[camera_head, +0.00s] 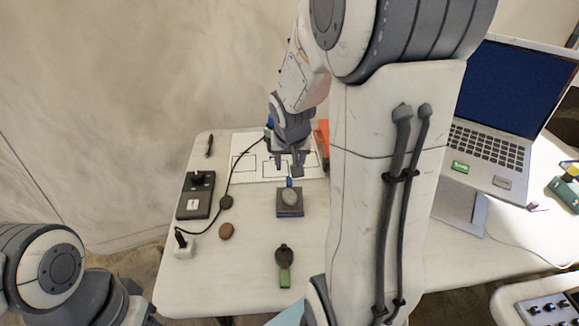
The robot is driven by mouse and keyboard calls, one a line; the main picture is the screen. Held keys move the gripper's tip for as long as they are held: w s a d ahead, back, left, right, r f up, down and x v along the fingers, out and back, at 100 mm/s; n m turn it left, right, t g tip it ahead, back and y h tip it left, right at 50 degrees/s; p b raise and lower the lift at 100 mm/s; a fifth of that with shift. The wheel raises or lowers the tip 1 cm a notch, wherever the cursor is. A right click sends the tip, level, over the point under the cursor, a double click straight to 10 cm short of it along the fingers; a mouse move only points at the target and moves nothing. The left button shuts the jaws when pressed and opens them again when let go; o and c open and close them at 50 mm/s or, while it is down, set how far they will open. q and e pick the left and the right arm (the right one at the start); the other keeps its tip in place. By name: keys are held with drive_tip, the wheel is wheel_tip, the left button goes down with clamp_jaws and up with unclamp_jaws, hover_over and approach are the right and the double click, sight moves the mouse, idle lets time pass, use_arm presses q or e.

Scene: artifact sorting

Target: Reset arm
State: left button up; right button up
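My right arm rises large through the middle of the view and bends down over the table. Its gripper (289,167) hangs over the near edge of a white sheet with outlined boxes (244,163). Its two fingers look apart, with nothing visible between them. Just nearer is a grey square block (290,212) with a pale oval stone (289,197) on it. A small blue piece (290,182) shows at the block's far edge. My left arm shows only as a part at the lower left; its gripper is out of view.
On the white table (220,275) are a dark device (195,196) with a cable, a brown oval stone (226,231), a green-handled tool (284,268) and a black pen (209,146). An open laptop (490,130) stands at the right. My arm hides the table's middle.

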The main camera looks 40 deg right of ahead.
drive_tip(key=shift+v, duration=0.95)
drive_tip(key=shift+a, duration=0.1)
drive_tip(key=s+a+r+n+g+y+p, duration=0.1)
drive_tip(key=s+a+r+n+p, duration=0.2)
drive_tip(key=a, duration=0.6)
drive_tip(key=s+a+r+n+y+p, duration=0.2)
drive_tip(key=s+a+r+n+p, duration=0.15)
drive_tip(key=a, duration=0.55)
drive_tip(key=s+a+r+n+g+p, duration=0.3)
drive_tip(key=s+a+n, duration=0.4)
drive_tip(key=s+a, duration=0.3)
drive_tip(key=s+r+p, duration=0.1)
drive_tip(key=s, duration=0.2)
drive_tip(key=shift+s+y, duration=0.25)
drive_tip(key=shift+y, duration=0.05)
drive_tip(key=shift+a, duration=0.15)
